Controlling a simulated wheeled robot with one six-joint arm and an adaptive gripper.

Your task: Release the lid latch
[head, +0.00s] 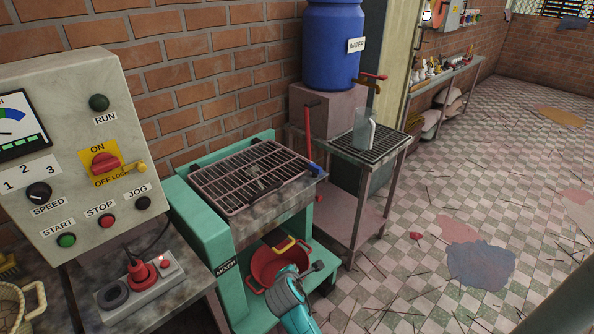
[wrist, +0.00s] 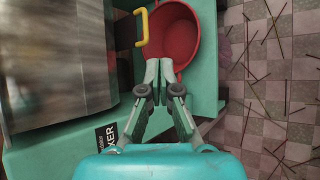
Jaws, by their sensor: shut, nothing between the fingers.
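The mixer (head: 222,255) is a teal machine with a dark barred lid (head: 245,170) lying closed over its top. A blue piece (head: 314,170) sits at the lid's right corner; I cannot tell whether it is the latch. My gripper (wrist: 158,65) is shut and empty. In the head view the end of my arm is low, in front of the mixer, below the lid. The mixer's steel side is blurred in the wrist view.
A control panel (head: 75,150) and a socket strip (head: 140,290) stand left of the mixer. A small stand (head: 345,210) and blue water barrel (head: 330,45) are behind it, against the brick wall. The tiled floor (head: 450,190) to the right is mostly open, with scattered sticks.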

